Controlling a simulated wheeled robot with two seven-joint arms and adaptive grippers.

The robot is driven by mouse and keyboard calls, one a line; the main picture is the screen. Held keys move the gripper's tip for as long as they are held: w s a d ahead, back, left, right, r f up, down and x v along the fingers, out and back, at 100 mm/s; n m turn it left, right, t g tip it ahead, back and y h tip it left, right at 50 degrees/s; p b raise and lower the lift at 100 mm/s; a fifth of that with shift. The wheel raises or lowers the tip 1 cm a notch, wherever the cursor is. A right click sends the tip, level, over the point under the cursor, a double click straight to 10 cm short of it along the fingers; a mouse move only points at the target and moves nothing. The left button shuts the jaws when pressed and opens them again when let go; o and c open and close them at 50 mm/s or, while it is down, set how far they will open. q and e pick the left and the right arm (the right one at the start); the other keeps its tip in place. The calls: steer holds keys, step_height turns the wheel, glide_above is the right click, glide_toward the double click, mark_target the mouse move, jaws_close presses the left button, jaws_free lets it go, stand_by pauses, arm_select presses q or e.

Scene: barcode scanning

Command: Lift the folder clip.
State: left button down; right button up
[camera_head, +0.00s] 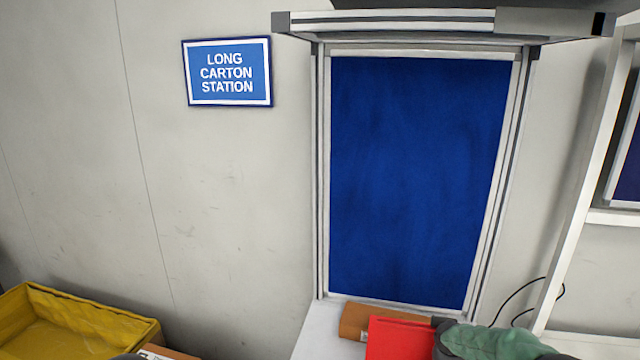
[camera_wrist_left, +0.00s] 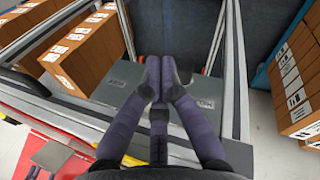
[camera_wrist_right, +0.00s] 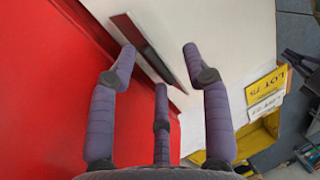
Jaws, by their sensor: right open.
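The folder clip seems to be the thin dark and grey strip (camera_wrist_right: 150,52) in the right wrist view, lying at an angle by the edge of a large red folder (camera_wrist_right: 55,75). The red folder also shows at the bottom of the head view (camera_head: 400,338). My right gripper (camera_wrist_right: 158,55) is open, its fingers spread on either side of the strip; I cannot tell whether they touch it. My left gripper (camera_wrist_left: 155,75) is shut, its fingertips together with nothing visible between them, above a grey surface, away from the folder.
A white surface (camera_wrist_right: 235,45) lies beside the folder, with a yellow bin labelled LOT 75 (camera_wrist_right: 265,87) at right. Brown cartons (camera_wrist_left: 85,50) stand on a rack in the left wrist view. The head view shows a blue panel (camera_head: 415,180) and a yellow tray (camera_head: 85,305).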

steer(key=shift+r, duration=0.15)
steer(key=p+v, duration=0.4)
steer(key=v, duration=0.2)
steer(key=shift+r, duration=0.4)
stand_by(1.0)
steer(key=shift+w+r+p, duration=0.1)
steer(key=shift+p, duration=0.2)
